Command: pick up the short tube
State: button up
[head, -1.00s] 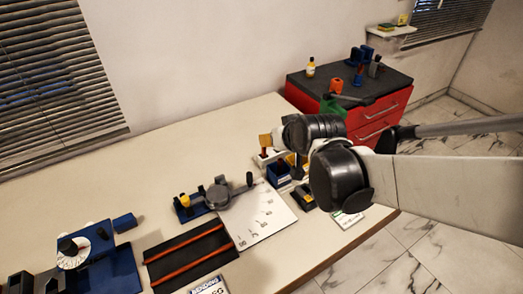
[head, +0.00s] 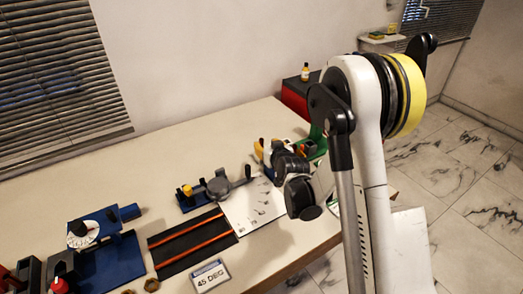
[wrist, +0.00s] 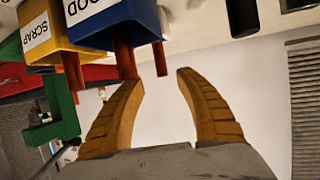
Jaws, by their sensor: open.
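My gripper (wrist: 159,80) is open in the wrist view, its two tan fingers spread apart with nothing between them. Several red rods show there, one of them a shorter red rod (wrist: 160,59) just beyond the fingertips. They extend from beside a blue bin (wrist: 130,28) with a partly cut-off label and a yellow bin (wrist: 62,50) labelled SCRAP. I cannot tell which rod is the short tube. In the head view, my wrist hangs over the right part of the table and hides much of the bin area.
The table (head: 190,140) has free room at the back left. A black mat with orange strips (head: 170,250), a blue gauge fixture (head: 195,200), a white sheet (head: 255,210) and a 45 DEG card (head: 210,277) lie in front. A green part (wrist: 55,115) shows at left in the wrist view.

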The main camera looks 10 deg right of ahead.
aim_at(262, 142)
jog(key=b+x, duration=0.2)
jog(key=x, duration=0.3)
jog(key=shift+a+f+b, duration=0.15)
jog(key=shift+f+b, duration=0.15)
jog(key=shift+b, duration=0.05)
jog(key=shift+w, duration=0.35)
jog(key=shift+c, duration=0.5)
grip_shut()
